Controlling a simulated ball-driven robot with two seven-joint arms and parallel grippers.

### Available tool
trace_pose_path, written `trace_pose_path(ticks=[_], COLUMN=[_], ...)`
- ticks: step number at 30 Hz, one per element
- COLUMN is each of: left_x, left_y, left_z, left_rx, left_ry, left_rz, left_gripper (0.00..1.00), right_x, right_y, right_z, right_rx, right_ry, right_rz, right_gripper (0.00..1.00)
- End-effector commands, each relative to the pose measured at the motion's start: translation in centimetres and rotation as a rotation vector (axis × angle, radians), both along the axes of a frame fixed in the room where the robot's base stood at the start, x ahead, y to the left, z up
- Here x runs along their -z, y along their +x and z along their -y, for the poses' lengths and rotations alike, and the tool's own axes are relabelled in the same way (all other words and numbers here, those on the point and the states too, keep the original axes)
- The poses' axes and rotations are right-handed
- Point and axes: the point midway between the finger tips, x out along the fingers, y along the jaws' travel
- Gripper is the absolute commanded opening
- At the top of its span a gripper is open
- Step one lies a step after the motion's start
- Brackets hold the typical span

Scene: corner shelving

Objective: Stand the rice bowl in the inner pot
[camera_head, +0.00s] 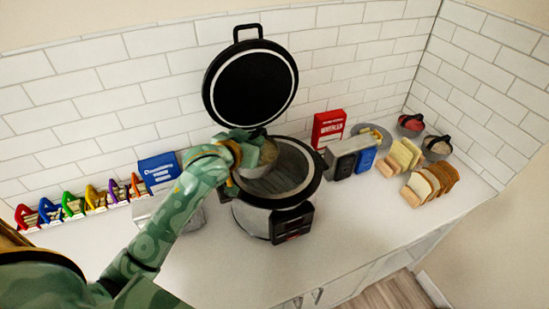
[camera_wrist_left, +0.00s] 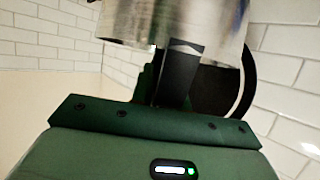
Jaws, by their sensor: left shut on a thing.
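The inner pot (camera_head: 300,172) is the grey, round opening in the rice cooker (camera_head: 262,222), whose black lid (camera_head: 250,88) stands open. My left gripper (camera_head: 245,150) is over the left-rear part of the opening, shut on the rice bowl (camera_head: 262,166). The bowl is partly hidden by the gripper, and I cannot tell whether it touches the pot. In the left wrist view a shiny silvery bowl (camera_wrist_left: 175,22) is at the top, with a dark finger (camera_wrist_left: 180,72) against it. My right gripper is not in view.
A blue box (camera_head: 158,170) and several coloured clips stand to the left by the tiled wall. The front counter (camera_head: 215,262) is clear.

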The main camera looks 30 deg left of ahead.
Motion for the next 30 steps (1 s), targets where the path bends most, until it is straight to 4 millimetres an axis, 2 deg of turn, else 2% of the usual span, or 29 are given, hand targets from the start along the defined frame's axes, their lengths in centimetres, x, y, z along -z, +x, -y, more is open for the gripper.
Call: trace_pose_path(ticks=[3,6,10,17,22,30], left_x=[1.3,3.8,5.7,7.5,9.8,10.1], left_y=[3.4,5.0,6.5,7.9,7.8,7.7], left_z=[0.8,1.2,1.5,1.9,1.8,1.8], left_rx=[0.000,0.001,0.000,0.001,0.000,0.001], left_ry=[0.000,-0.001,0.001,0.001,0.001,0.001], left_rz=[0.004,0.002,0.003,0.003,0.002,0.004], left_gripper=[0.00,0.00,0.00,0.00,0.00,0.00], right_x=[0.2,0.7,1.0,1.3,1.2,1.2], right_y=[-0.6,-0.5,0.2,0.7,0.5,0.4], right_z=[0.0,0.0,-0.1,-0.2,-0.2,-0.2], right_rx=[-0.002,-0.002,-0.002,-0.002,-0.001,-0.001], right_ry=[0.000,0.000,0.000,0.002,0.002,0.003], right_rz=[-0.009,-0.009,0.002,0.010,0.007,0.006], right_gripper=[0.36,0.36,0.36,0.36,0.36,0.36])
